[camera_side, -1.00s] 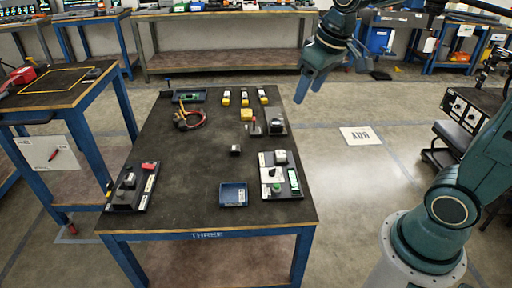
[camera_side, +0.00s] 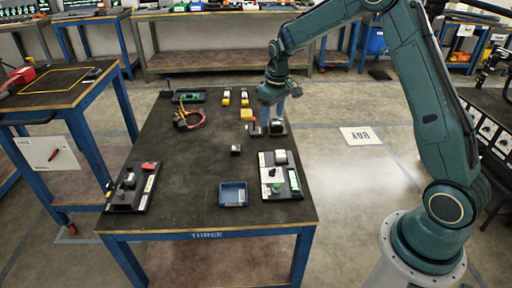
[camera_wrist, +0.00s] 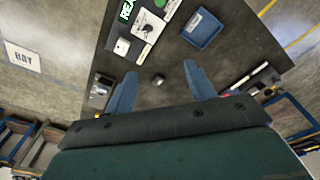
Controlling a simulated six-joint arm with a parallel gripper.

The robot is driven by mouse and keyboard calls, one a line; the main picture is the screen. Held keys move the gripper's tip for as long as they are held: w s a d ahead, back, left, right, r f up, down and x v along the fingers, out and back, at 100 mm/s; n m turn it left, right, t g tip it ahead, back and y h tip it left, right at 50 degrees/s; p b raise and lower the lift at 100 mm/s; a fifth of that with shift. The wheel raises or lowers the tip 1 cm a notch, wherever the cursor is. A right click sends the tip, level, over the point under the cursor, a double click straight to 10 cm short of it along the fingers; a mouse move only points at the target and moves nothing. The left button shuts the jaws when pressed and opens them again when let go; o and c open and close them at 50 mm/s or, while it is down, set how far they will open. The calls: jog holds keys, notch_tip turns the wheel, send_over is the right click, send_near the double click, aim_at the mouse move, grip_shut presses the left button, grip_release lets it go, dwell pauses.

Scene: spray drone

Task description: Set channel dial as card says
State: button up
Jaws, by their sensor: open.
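A white panel (camera_side: 268,187) lies at the right front of the table, with a green knob (camera_side: 275,188), a dark block with a pale top (camera_side: 280,157) and a lit green display (camera_side: 294,180). The panel also shows at the top of the wrist view (camera_wrist: 148,26), with part of the display lettering "REA" (camera_wrist: 127,11). Which part is the channel dial, and which is the card, I cannot tell; the markings are too small. My gripper (camera_side: 281,100) is open and apparently empty above the table's far right part, beyond the panel. Its spread fingers frame the wrist view (camera_wrist: 161,85).
A small dark cube (camera_side: 235,150) and a blue tray (camera_side: 233,194) stand left of the panel. A black unit (camera_side: 133,187) lies at the front left. A cable loop (camera_side: 189,120), yellow block (camera_side: 246,115) and dark device (camera_side: 276,128) lie farther back.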

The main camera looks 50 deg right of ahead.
jog(key=g, duration=0.1)
send_over(272, 169)
notch_tip(272, 169, down, 14)
jog(key=shift+w, duration=0.15)
jog(key=shift+f, duration=6.8)
jog(key=c, duration=1)
